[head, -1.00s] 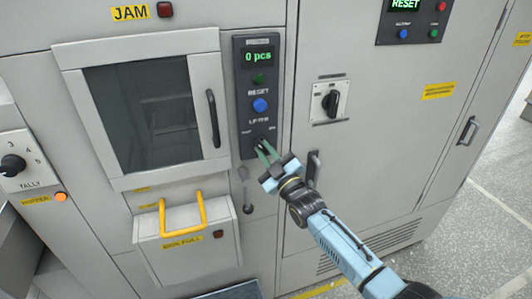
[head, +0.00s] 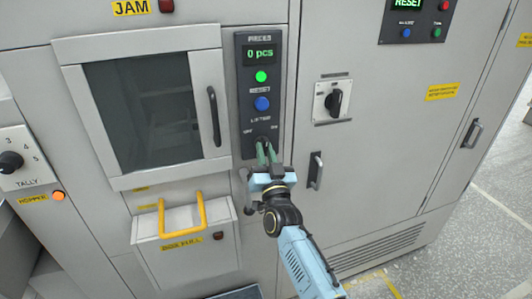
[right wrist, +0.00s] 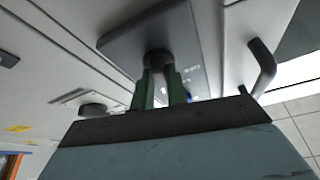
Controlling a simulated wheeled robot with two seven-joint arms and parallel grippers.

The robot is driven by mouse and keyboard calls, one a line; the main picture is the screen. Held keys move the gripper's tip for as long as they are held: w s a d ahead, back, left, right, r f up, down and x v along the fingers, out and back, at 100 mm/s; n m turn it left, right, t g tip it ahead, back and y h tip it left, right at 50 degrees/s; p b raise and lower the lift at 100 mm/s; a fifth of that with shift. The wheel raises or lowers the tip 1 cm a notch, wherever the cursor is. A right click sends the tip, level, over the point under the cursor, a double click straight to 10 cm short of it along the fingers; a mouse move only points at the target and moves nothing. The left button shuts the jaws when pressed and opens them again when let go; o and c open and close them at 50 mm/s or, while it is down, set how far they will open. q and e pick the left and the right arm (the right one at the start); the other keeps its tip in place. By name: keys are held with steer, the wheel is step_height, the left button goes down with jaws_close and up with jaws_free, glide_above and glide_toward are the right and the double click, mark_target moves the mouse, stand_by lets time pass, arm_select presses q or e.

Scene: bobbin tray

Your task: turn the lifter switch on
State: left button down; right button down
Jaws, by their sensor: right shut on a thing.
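The lifter switch (head: 262,141) is a dark knob at the bottom of the narrow dark panel (head: 244,98), under the "LIFTER" label. My right gripper (head: 266,153) is shut on it, its green fingers reaching up from below and hiding part of the knob. In the right wrist view the knob (right wrist: 158,58) sits between the two green fingertips (right wrist: 160,80). Higher on the panel, a green lamp (head: 261,77) is brightly lit above a blue reset button (head: 262,103). The display (head: 259,54) reads "0 pcs". My left gripper is not in view.
A windowed door (head: 74,110) with a black handle (head: 214,115) is left of the panel. A bin with a yellow handle (head: 183,228) juts out below it. A rotary switch (head: 333,101) and another handle (head: 315,171) are to the right.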

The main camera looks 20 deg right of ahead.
steer(key=m+h, duration=0.1)
steer(key=m, duration=0.1)
steer(key=m+g+h, duration=0.1)
steer(key=m, duration=0.1)
steer(key=m+h+p, duration=0.1)
steer(key=m, duration=0.2)
steer(key=shift+a+g+h, duration=0.2)
steer(key=shift+g+h, duration=0.1)
steer(key=shift+m, duration=0.4)
steer(key=c, duration=1.4)
jaws_free()
steer(key=shift+r, duration=0.1)
steer(key=b+v, duration=0.1)
steer(key=v, duration=1.2)
steer(key=shift+s, duration=0.2)
